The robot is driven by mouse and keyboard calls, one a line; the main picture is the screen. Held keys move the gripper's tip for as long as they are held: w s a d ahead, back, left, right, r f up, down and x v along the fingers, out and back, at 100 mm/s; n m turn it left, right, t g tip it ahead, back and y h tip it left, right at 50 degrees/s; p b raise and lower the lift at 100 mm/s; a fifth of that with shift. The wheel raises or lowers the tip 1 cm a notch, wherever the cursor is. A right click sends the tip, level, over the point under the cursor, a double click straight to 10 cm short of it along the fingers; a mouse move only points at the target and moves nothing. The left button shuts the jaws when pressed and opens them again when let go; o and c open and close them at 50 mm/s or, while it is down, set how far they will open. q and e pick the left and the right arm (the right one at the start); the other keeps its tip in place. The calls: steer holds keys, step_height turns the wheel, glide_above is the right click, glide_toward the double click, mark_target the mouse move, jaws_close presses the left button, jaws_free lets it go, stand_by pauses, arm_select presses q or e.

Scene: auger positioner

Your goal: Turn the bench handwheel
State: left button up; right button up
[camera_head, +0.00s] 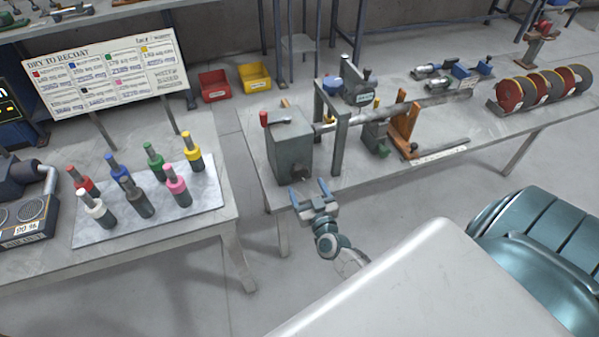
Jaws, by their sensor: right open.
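A grey box (284,150) stands at the left end of the right-hand bench (350,178). A red upright handle (264,119) with a short pale lever sits on its top left. A dark round knob or hub (300,172) is low on its front. I cannot make out clearly which of these is the handwheel. My right gripper (308,188) is open and empty, with its two blue fingers spread toward the bench's front edge, just below and in front of the box. I see no contact with the box. My left gripper is not in view.
A long shaft (400,108) runs right from the box through a grey frame (334,128) and orange bracket (402,128). Several red and dark discs (538,90) stand at right. The left table (180,247) holds several coloured-top bottles (176,186).

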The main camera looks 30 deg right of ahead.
mark_target(301, 177)
steer(key=x, duration=0.7)
steer(key=c, duration=1)
